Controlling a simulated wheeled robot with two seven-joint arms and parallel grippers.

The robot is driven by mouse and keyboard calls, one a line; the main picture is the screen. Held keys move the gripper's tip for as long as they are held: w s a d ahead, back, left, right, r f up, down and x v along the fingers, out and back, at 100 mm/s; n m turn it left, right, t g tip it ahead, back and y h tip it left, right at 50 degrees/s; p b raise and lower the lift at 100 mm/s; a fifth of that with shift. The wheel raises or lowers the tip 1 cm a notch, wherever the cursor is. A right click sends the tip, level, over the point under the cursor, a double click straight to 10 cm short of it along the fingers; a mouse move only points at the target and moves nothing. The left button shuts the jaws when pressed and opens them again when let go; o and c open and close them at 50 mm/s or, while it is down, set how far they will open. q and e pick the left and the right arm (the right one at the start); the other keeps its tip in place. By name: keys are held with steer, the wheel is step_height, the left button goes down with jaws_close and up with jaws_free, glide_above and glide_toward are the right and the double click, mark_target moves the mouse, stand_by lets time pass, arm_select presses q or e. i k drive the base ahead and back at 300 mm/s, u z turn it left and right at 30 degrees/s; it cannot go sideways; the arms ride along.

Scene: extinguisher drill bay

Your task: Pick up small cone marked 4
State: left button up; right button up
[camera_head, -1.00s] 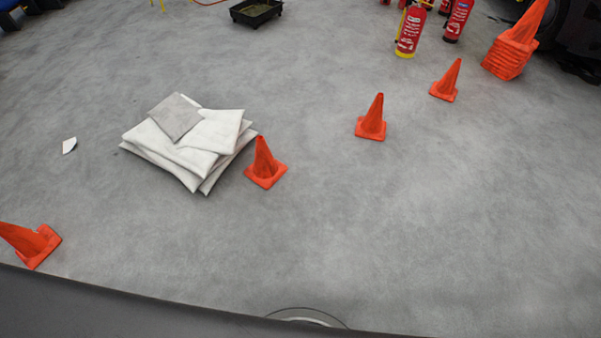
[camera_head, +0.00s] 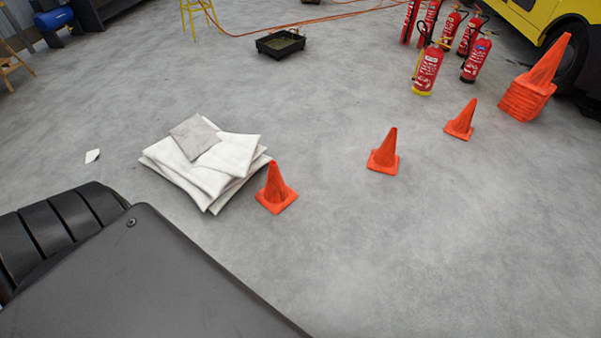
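Three small orange cones stand upright on the grey floor: one (camera_head: 275,190) beside the pile of white pads, one (camera_head: 384,153) right of the middle, and one (camera_head: 461,121) farther back to the right. I see no number on any of them, so I cannot tell which is marked 4. A stack of orange cones (camera_head: 530,90) stands at the far right. Neither gripper is in view.
A pile of white pads (camera_head: 228,155) lies left of the nearest cone. Several red extinguishers (camera_head: 428,70) stand at the back right near a yellow vehicle (camera_head: 533,22). A black tray (camera_head: 280,43) sits at the back. The front right floor is clear.

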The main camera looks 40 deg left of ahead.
mark_target(275, 197)
steer(key=z, duration=0.35)
steer(key=i, duration=2.6)
steer(key=u, duration=1.6)
steer(key=i, duration=0.8)
steer(key=u, duration=0.8)
